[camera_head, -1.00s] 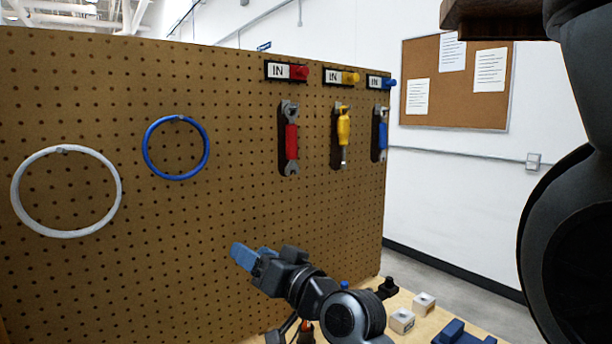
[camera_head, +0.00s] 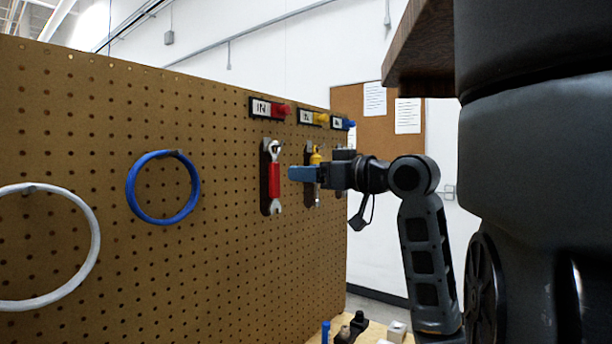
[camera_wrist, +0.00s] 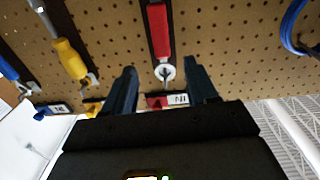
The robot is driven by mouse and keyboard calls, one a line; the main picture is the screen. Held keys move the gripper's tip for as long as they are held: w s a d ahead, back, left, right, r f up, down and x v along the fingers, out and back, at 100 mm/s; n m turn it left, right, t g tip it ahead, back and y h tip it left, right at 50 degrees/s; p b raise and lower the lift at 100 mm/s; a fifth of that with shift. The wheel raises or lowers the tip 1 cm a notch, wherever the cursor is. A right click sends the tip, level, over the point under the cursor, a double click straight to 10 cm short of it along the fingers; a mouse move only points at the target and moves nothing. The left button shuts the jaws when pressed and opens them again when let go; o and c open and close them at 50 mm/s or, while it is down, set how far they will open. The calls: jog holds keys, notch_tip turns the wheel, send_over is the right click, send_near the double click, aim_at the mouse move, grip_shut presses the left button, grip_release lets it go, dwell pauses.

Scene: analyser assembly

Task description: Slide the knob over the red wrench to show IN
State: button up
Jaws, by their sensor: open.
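The red wrench (camera_head: 274,180) hangs upright on the pegboard. Above it is a sign with a red knob (camera_head: 281,110) at its right end and the IN label (camera_head: 261,108) showing at the left. My gripper (camera_head: 298,174) is in front of the board at wrench height, right of the red wrench, and partly covers the yellow tool. In the wrist view, which is turned over, my gripper (camera_wrist: 161,66) is open, with the red wrench (camera_wrist: 159,30) between and beyond its fingers. The red knob (camera_wrist: 155,102) and IN label (camera_wrist: 180,99) show just above the gripper body, partly hidden.
A blue ring (camera_head: 131,190) and a white ring (camera_head: 94,245) hang left on the pegboard (camera_head: 200,280). A table with small parts is low.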

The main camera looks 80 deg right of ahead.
aim_at(278, 171)
jog(key=shift+p+x, duration=0.55)
jog(key=shift+x, duration=3.25)
grip_shut()
grip_release()
